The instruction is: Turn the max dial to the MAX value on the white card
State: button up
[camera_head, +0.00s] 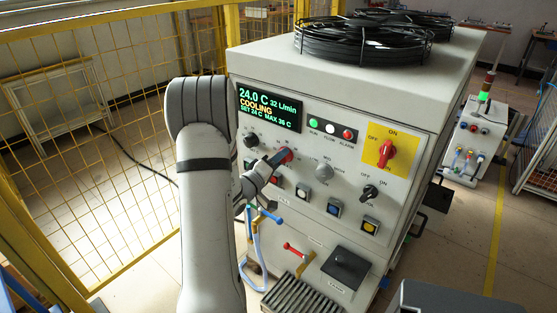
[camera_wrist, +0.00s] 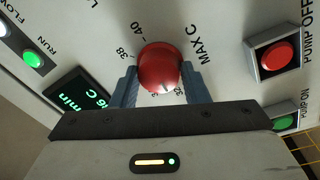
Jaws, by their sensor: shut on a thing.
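The max dial is a red round knob (camera_wrist: 158,64) on the cabinet's sloped front panel; it also shows in the head view (camera_head: 287,155), partly covered by my gripper. My gripper (camera_head: 277,158) is shut on it, with one blue-grey finger on each side in the wrist view (camera_wrist: 160,76). Around the dial I read 38, 40 and "MAX C"; a 32 shows low at its right. A small white mark is on the dial's lower edge. The green display (camera_head: 267,108) reads 24.0 C, 32 L/min, COOLING, SET 24 C, MAX 36 C. I cannot make out a white card.
A black knob (camera_head: 251,141) is left of the dial and a grey knob (camera_head: 324,172) right of it. Below are square push buttons, including a red one (camera_wrist: 277,56). A red switch on yellow (camera_head: 386,151) is farther right. Yellow mesh fencing (camera_head: 70,130) stands left.

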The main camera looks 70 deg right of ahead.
jog(key=shift+w+d+r, duration=0.1)
jog(key=shift+r, duration=0.2)
jog(key=o, duration=0.8)
jog(key=shift+o, duration=0.8)
jog(key=shift+f, duration=0.15)
jog(key=v, duration=0.7)
jog(key=shift+a, duration=0.4)
jog(key=shift+w+f, duration=0.1)
